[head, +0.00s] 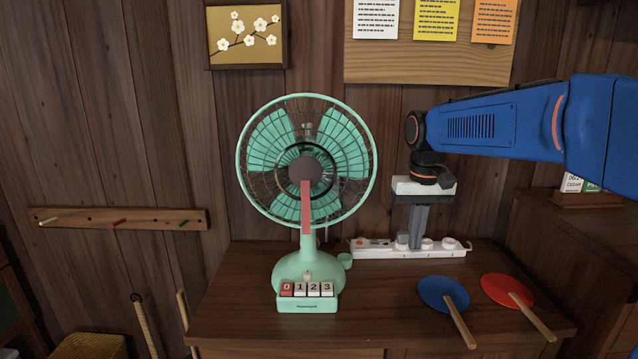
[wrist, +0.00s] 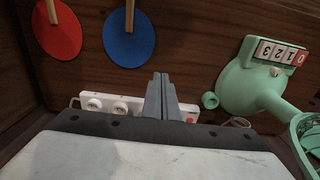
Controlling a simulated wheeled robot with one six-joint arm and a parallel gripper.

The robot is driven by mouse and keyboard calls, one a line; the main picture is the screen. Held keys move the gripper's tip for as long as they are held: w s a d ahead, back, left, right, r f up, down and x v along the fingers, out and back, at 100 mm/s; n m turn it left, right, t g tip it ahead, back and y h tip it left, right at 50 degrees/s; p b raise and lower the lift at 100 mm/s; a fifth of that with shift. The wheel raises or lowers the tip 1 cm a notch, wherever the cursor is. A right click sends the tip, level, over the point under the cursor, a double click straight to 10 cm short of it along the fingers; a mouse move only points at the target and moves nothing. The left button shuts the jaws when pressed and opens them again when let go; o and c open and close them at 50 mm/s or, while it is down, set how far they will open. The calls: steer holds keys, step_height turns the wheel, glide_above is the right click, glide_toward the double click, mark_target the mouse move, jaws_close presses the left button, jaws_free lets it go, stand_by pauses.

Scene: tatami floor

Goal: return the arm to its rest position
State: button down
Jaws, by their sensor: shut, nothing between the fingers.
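My blue arm (head: 510,122) reaches in from the right in the head view and bends down at the wrist. My gripper (head: 419,246) points straight down over the white power strip (head: 375,250) at the back of the cabinet top. Its fingers are together with nothing between them. In the wrist view the shut fingers of my gripper (wrist: 161,76) stand in front of the power strip (wrist: 100,101) and hide part of it. I cannot tell whether the fingertips touch the strip.
A green fan (head: 308,270) with number buttons stands left of my gripper. A blue paddle (head: 440,290) and a red paddle (head: 505,288) lie on the cabinet top (head: 380,310) in front. A notice board (head: 430,65) hangs above. A small calendar (head: 585,190) stands at the right.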

steer(key=s+d+f+t, duration=0.1)
steer(key=s+d+f, duration=0.1)
steer(key=s, duration=0.7)
steer(key=s+d+f+t, duration=0.2)
steer(key=s+f, duration=0.3)
steer(key=s, duration=0.4)
steer(key=s+d+f+t, duration=0.1)
steer(key=s+d+f, duration=0.1)
steer(key=s, duration=0.7)
steer(key=shift+d+f+t, duration=0.15)
steer(key=shift+f+t, duration=0.15)
steer(key=shift+f, duration=0.5)
